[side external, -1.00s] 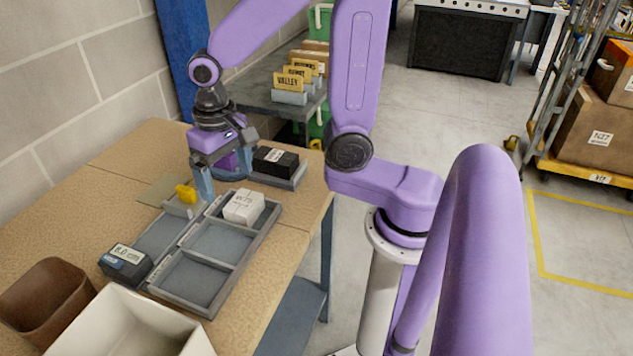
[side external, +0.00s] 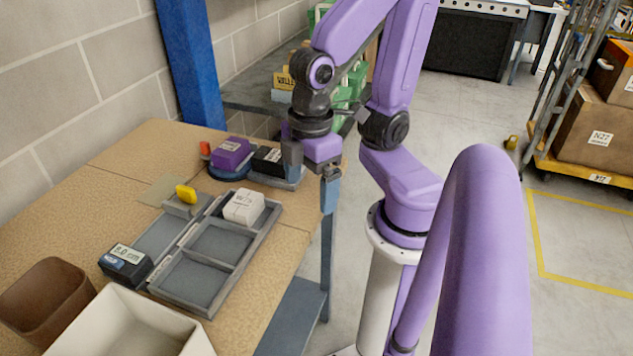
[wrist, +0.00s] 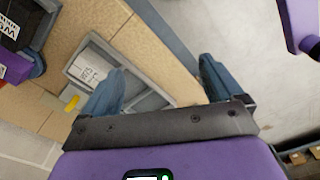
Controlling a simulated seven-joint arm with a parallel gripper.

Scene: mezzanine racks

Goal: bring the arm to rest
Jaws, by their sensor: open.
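My gripper (side external: 311,185) is open and empty. In the side external view it hangs near the right edge of the wooden table (side external: 105,225), beside the black box (side external: 268,160). In the wrist view my gripper (wrist: 160,85) has its two blue fingers wide apart, with the table edge and floor between and beyond them. The black box and a purple box (side external: 230,152) sit at the back of the table. A white box (side external: 244,206) sits in a compartment of the grey tray (side external: 232,285); it also shows in the wrist view (wrist: 90,70).
A yellow piece (side external: 186,194) sits by the tray's back left. A display box (side external: 126,262), a brown bin (side external: 45,300) and a cream bin (side external: 130,300) stand at the front left. The blue post (side external: 190,65) rises behind the table.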

